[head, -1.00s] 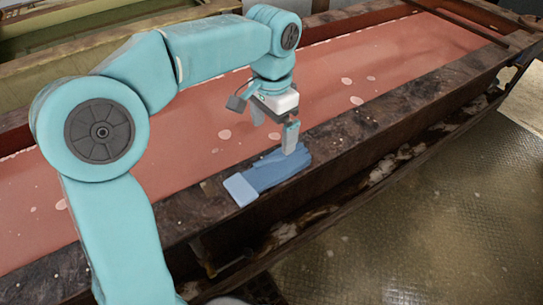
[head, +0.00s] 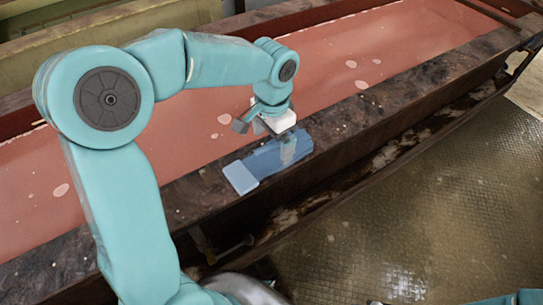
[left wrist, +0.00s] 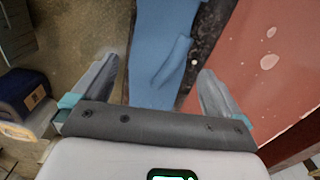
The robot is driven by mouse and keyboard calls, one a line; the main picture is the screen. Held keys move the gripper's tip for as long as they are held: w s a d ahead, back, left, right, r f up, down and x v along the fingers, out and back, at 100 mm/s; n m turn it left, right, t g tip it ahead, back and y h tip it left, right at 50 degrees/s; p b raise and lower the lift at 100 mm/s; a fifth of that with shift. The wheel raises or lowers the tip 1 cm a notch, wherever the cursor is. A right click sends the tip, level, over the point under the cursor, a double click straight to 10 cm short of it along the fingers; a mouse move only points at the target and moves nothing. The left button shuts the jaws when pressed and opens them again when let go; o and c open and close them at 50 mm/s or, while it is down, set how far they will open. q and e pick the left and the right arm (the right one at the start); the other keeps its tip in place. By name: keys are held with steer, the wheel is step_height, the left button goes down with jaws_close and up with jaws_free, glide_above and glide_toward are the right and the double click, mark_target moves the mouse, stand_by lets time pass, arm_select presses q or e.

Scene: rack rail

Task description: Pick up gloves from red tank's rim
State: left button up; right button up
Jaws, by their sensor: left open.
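The blue gloves (head: 241,177) lie flat across the dark, worn rim (head: 350,122) of the tank of red liquid (head: 335,55). The paler cuff end points to the lower left in the head view. My left gripper (head: 287,150) is open, pointing down at the far end of the gloves, with a finger in front of the blue. In the left wrist view, the gloves (left wrist: 160,45) run between the two spread fingers of the left gripper (left wrist: 158,72). I cannot tell whether the fingers touch them. My right gripper is not clearly in view.
The liquid has several pale spots. A patterned metal floor (head: 430,210) lies clear on the near side. Another tank (head: 60,55) with yellowish walls stands behind. A dark blue box (left wrist: 25,92) shows at the left wrist view's left edge.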

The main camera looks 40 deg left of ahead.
mark_target(274, 153)
arm_select(q)
steer(key=f, duration=0.5)
steer(key=shift+w, duration=0.2)
steer(key=shift+s+d, duration=0.1)
steer(key=shift+s, duration=0.05)
steer(key=c, duration=0.9)
steer(key=shift+o, duration=0.2)
steer(key=shift+r, duration=0.1)
